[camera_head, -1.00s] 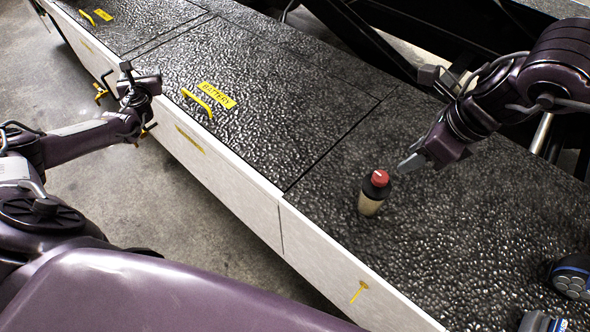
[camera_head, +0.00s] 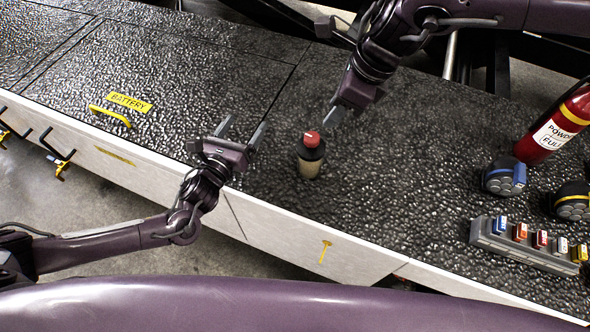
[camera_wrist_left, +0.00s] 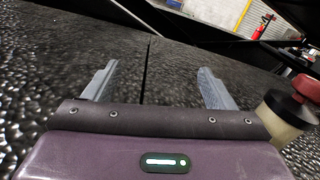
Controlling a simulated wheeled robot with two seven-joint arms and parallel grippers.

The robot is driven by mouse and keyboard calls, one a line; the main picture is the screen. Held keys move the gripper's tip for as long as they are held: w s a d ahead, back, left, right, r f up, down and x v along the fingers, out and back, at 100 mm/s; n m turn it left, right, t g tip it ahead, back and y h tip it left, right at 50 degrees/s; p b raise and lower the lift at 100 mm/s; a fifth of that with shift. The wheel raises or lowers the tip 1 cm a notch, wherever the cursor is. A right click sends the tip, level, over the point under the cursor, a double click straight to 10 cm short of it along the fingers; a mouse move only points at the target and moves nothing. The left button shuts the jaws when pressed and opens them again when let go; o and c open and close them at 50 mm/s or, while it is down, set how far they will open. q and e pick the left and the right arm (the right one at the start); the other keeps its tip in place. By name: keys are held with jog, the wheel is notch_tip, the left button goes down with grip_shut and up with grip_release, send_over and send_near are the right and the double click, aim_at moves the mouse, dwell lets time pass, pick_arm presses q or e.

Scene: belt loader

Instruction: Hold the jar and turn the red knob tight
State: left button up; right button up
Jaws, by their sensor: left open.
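The jar (camera_head: 310,168) stands upright on the black textured deck, pale below and dark above, with a red knob (camera_head: 311,139) on top. My left gripper (camera_head: 243,128) is open and empty to the left of the jar, its fingers pointing toward the back of the deck. In the left wrist view the jar (camera_wrist_left: 283,121) and its red knob (camera_wrist_left: 306,88) are at the right edge, outside the fingers. My right gripper (camera_head: 335,109) is just above and right of the knob, apparently apart from it; I cannot tell its opening.
A red extinguisher-like bottle (camera_head: 558,122), a blue-and-black battery-like block (camera_head: 504,177), a yellow-banded one (camera_head: 571,200) and a grey rack (camera_head: 500,244) of coloured pieces stand at the right. A yellow handle (camera_head: 110,115) lies at the left. The deck around the jar is clear.

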aim_at(303, 165)
pick_arm(q)
jog(key=s+d+r+m+t+h, duration=0.1)
jog(key=s+d+r+h, duration=0.1)
jog(key=s+d+r, duration=0.4)
jog(key=s+d+r+t+h, duration=0.1)
jog(key=s+d+r+h, duration=0.2)
jog(key=d, duration=0.4)
jog(key=f+m+g, duration=0.1)
jog(key=f, duration=0.3)
jog(key=f+m+g, duration=0.1)
jog(key=f, duration=0.2)
jog(key=f+m+g+y, duration=0.1)
jog(key=f+m+g, duration=0.1)
jog(key=f, duration=0.2)
jog(key=shift+s+d+f, duration=0.1)
jog(key=shift+d+f, duration=0.2)
jog(key=shift+w+d+f, duration=0.1)
jog(key=shift+w+f, duration=0.05)
jog(key=shift+w, duration=0.05)
jog(key=x, duration=0.7)
jog(key=shift+w+d+f, duration=0.1)
jog(key=shift+c, duration=0.5)
